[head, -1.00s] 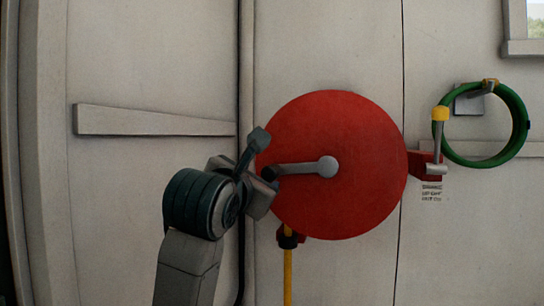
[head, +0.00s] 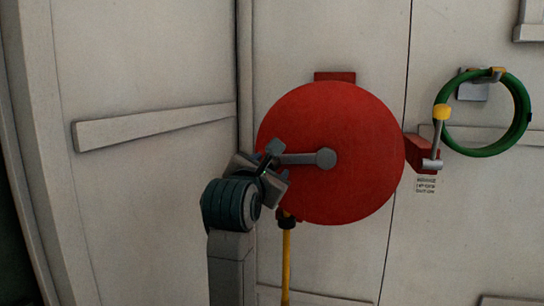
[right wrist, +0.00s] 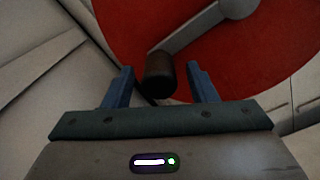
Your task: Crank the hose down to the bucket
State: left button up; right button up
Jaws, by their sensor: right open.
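A round red hose reel (head: 350,190) is mounted on the pale wall. Its grey crank arm (head: 298,159) runs left from the hub. A yellow hose (head: 286,262) hangs straight down below the reel. My right gripper (head: 275,168) is at the outer end of the crank, its fingers open. In the right wrist view the dark crank handle (right wrist: 159,78) stands between the two open blue fingers (right wrist: 160,88), with a gap visible beside each. The reel (right wrist: 135,20) fills the top there. The bucket and my left gripper are not in view.
A green hose coil (head: 483,150) hangs on a wall bracket to the right. A red bracket with a grey lever (head: 432,155) sits between it and the reel. A raised wall strip (head: 150,126) is at the left. The wall around the reel is otherwise mostly clear.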

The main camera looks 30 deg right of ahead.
jog(key=shift+p+x, duration=0.5)
jog(key=shift+x, duration=0.8)
jog(key=shift+c, duration=0.4)
grip_shut()
